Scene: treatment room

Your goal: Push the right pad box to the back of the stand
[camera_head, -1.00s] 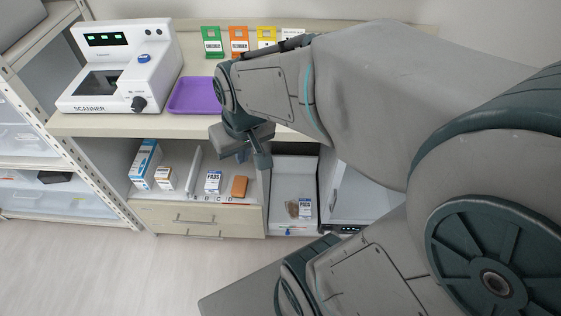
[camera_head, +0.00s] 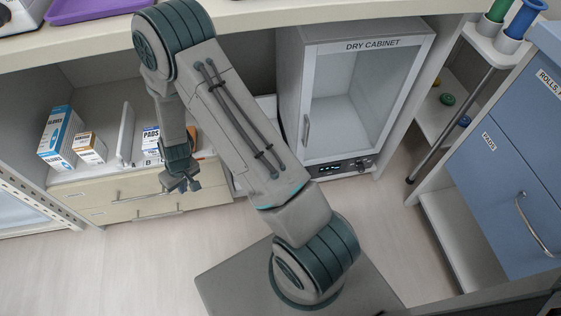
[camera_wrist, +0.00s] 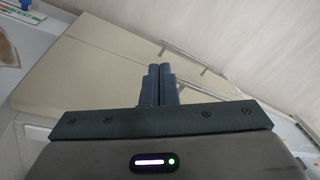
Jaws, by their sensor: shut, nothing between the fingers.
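My gripper (camera_head: 184,186) is shut and empty in the head view, in front of the drawers below the open shelf. The wrist view shows its two fingers (camera_wrist: 160,70) together with nothing between them. A white and blue box marked PADS (camera_head: 151,137) stands on the shelf, just left of my forearm. Farther right, my arm covers most of the low white stand; a white edge (camera_head: 267,104) that seems to be part of it shows beside the arm. The pad box on that stand is hidden in the head view, and I cannot make it out in the wrist view.
A blue and white box (camera_head: 60,136), a smaller orange and white box (camera_head: 90,147) and a white upright divider (camera_head: 126,132) stand on the shelf. The dry cabinet (camera_head: 350,95) is shut, right of my arm. Drawer handles (camera_head: 146,194) protrude near my gripper. Some floor is clear in front.

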